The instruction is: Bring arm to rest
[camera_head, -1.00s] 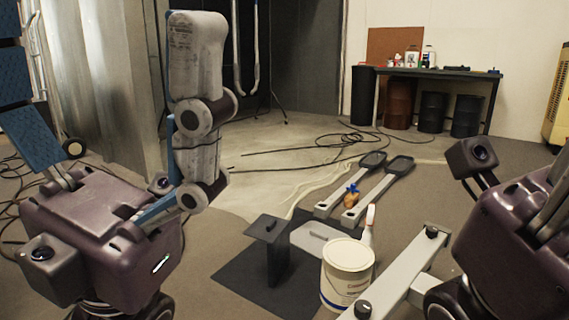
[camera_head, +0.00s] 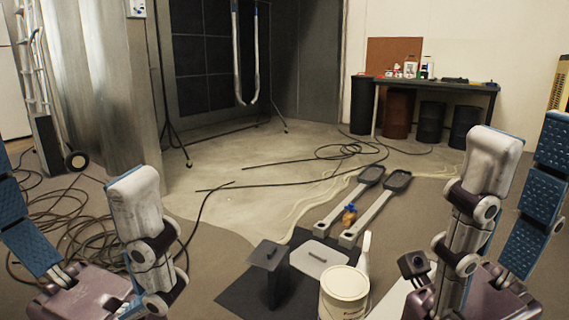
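My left gripper (camera_head: 70,180) is at the lower left, with its purple palm at the bottom edge. Its blue-padded finger and worn grey-white finger stand up, spread wide apart, with nothing between them. The blue finger is partly cut by the left edge. My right gripper (camera_head: 525,160) is at the lower right, also pointing up. Its grey-white finger and blue-padded finger are apart, with nothing between them. Neither gripper touches any object that I can see.
On the floor between the grippers are a black mat (camera_head: 238,296), a dark box-shaped stand (camera_head: 270,275), a white bucket (camera_head: 344,290), a spray bottle (camera_head: 364,255) and two pedal arms (camera_head: 352,224). Black cables (camera_head: 75,225) lie at left. A bench (camera_head: 440,82) stands at the back.

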